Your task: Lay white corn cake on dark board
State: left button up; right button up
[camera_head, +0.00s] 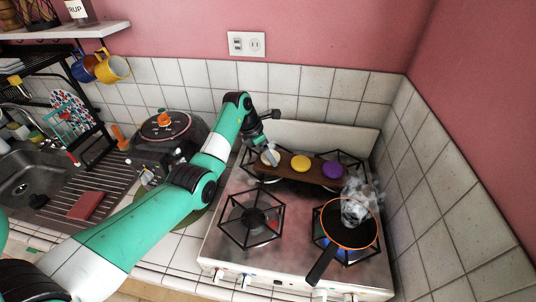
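The dark board (317,169) lies across the rear burners of the stove. A white corn cake (271,158) is at its left end, partly hidden by my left gripper (269,154). A yellow cake (300,163) is on the middle of the board and a purple cake (333,169) is on its right end. My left gripper points down at the white cake, with its fingertips right at it. I cannot tell whether the fingers are closed on the cake, or whether the cake touches the board. My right gripper is not in view.
A pan (349,232) with smoke rising from it stands on the lit front right burner, its handle toward the front. The front left burner (252,218) is empty. A dark pot (166,131) with an orange-knobbed lid stands left of the stove. A tiled wall closes the right side.

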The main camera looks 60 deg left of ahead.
pick_arm(q)
jog(key=shift+w, duration=0.1)
jog(key=shift+f, duration=0.15)
jog(key=o, duration=1.2)
jog(key=shift+r, duration=0.35)
jog(key=p+v, duration=0.6)
jog(key=v, duration=0.6)
jog(key=shift+f, duration=0.1)
